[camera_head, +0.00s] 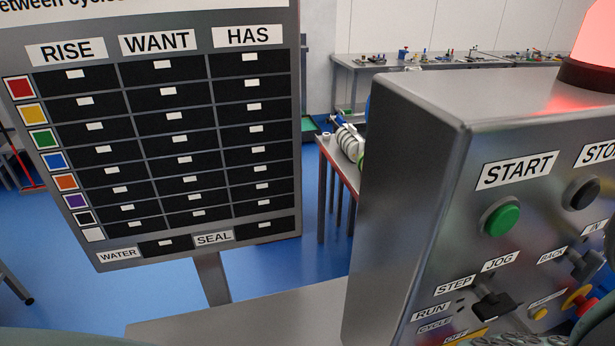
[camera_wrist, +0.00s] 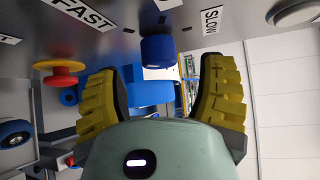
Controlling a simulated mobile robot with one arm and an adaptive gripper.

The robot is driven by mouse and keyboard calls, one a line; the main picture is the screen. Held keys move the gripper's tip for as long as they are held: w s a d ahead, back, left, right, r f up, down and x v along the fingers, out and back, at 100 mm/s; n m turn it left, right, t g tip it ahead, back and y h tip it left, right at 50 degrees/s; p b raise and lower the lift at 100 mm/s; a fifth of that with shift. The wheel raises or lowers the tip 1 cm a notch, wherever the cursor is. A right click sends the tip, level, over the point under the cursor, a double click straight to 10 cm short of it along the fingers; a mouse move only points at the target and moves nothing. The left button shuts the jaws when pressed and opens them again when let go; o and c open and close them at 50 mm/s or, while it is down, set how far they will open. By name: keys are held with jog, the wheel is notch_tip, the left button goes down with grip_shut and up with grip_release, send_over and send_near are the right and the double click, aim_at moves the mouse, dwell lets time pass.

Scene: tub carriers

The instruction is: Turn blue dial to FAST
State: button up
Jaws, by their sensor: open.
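The blue dial (camera_wrist: 158,51) sticks out from the grey panel at the top middle of the wrist view. The FAST label (camera_wrist: 84,12) is to its left and the SLOW label (camera_wrist: 211,20) to its right. I cannot tell which mark the dial points at. My gripper (camera_wrist: 156,76) is open, with a yellow-padded finger on each side. The dial lies ahead of the gap between the fingers, and neither finger visibly touches it. I cannot make out the dial in the head view.
A red and yellow knob (camera_wrist: 62,75) stands out from the panel left of my gripper. In the head view, the control box (camera_head: 420,120) carries a green START button (camera_head: 501,218), a black button (camera_head: 581,193) and switches. A chart board (camera_head: 200,130) stands left.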

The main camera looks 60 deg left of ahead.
jog(key=v, duration=0.9)
